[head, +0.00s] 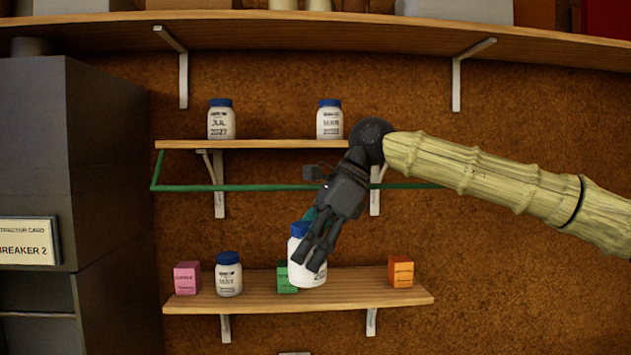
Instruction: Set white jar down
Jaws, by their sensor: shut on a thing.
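My gripper (315,252) points down and is shut on a white jar (301,274) with a blue lid. The jar is at the lower wooden shelf (340,303), in front of a green box (286,277) that it partly hides. The jar looks nearly upright. I cannot tell whether its base touches the shelf. My fingers cover the jar's right side and most of its label.
On the lower shelf stand a pink box (187,278), another white jar (228,275) and an orange box (400,272). Two more jars, left (221,120) and right (329,120), stand on the upper shelf (270,144). A green rail (260,188) runs below it. A grey cabinet (110,180) stands left.

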